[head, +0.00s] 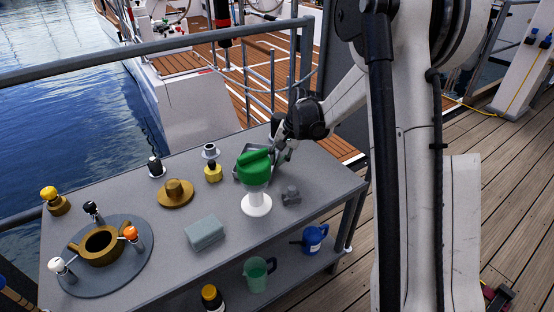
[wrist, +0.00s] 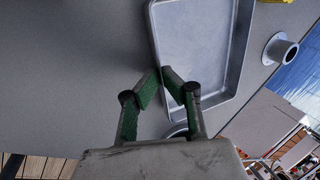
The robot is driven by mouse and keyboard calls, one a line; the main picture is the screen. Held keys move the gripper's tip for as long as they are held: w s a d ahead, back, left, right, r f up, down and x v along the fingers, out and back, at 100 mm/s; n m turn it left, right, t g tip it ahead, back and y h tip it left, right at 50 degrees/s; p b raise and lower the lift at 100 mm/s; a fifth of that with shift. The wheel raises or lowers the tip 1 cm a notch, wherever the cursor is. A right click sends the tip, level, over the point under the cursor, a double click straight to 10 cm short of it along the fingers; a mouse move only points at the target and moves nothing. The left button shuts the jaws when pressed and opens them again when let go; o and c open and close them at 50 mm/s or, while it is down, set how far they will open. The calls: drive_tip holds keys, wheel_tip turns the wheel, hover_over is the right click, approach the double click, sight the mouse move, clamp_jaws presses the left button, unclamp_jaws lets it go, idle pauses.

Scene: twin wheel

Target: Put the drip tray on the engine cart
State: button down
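The drip tray is a shallow grey metal tray with a raised rim. It lies on the grey bench, partly hidden behind a green-topped object in the head view, and shows large in the wrist view (wrist: 203,42). My gripper (wrist: 162,69) is at the tray's near left wall, one finger outside and one inside. Its green-padded fingertips come close together with the rim between them, and it looks shut on the wall. In the head view my gripper (head: 279,156) is at the tray's right end. I cannot make out an engine cart in either view.
A green-topped object (head: 254,168) on a white base stands in front of the tray. A grey block (head: 291,195), yellow-and-grey fitting (head: 212,165), brass hat-shaped part (head: 175,192) and grey box (head: 205,233) are nearby. A round plate (head: 130,275) holds a brass ring. A railing runs behind.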

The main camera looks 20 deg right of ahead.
drive_tip(key=c, duration=2.4)
unclamp_jaws()
drive_tip(key=shift+f, duration=0.3)
drive_tip(key=o, duration=0.9)
drive_tip(key=shift+r, duration=0.15)
drive_tip(key=v, duration=1.1)
drive_tip(key=shift+s+d+r, duration=0.1)
drive_tip(key=shift+r, duration=0.25)
